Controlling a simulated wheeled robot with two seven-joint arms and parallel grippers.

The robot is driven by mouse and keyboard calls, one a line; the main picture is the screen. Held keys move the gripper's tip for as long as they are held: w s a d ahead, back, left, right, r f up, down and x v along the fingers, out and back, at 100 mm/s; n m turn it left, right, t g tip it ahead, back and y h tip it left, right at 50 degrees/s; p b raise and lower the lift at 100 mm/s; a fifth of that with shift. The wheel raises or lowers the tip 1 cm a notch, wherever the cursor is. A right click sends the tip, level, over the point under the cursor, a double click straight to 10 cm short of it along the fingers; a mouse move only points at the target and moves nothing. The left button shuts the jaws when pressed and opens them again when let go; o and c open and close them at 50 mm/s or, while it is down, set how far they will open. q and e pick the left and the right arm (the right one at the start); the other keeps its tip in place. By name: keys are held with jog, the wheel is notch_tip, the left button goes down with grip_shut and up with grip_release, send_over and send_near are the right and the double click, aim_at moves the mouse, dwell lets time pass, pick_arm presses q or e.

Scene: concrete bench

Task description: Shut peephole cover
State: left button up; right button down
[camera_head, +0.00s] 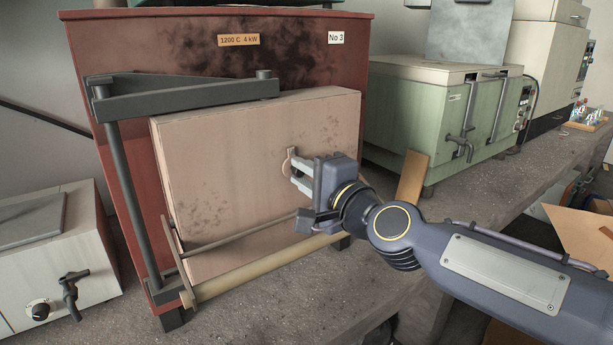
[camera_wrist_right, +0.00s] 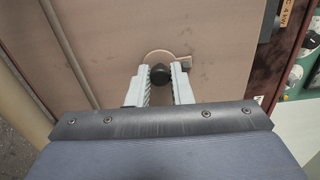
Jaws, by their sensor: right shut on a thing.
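The peephole cover (camera_head: 287,162) is a small round tan piece on the front of the pale pink furnace door (camera_head: 230,190). It also shows in the right wrist view (camera_wrist_right: 163,54), as a curved rim with a short tab at its right. My right gripper (camera_head: 299,176) is at the door face, its fingers reaching to the cover. In the right wrist view its ribbed fingers (camera_wrist_right: 159,84) are shut on a black knob (camera_wrist_right: 159,76) in front of the cover. The fingers and knob hide the lower part of the cover, so I cannot tell whether the hole is covered. My left gripper is not in view.
The red furnace (camera_head: 190,50) has a dark hinge arm (camera_head: 190,100) above the door and a tan bar (camera_head: 260,272) below it. A green oven (camera_head: 415,115) stands to the right and a white box oven (camera_head: 60,255) to the left. An open cardboard box (camera_head: 575,225) is at the right.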

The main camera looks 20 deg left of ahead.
jog(key=shift+s+m, duration=0.1)
jog(key=shift+m, duration=0.4)
jog(key=shift+a, duration=0.1)
jog(key=c, duration=1.3)
grip_release()
jog(key=b+v, duration=0.3)
jog(key=v, duration=0.4)
jog(key=shift+s+d, duration=0.25)
jog(key=shift+d, duration=0.1)
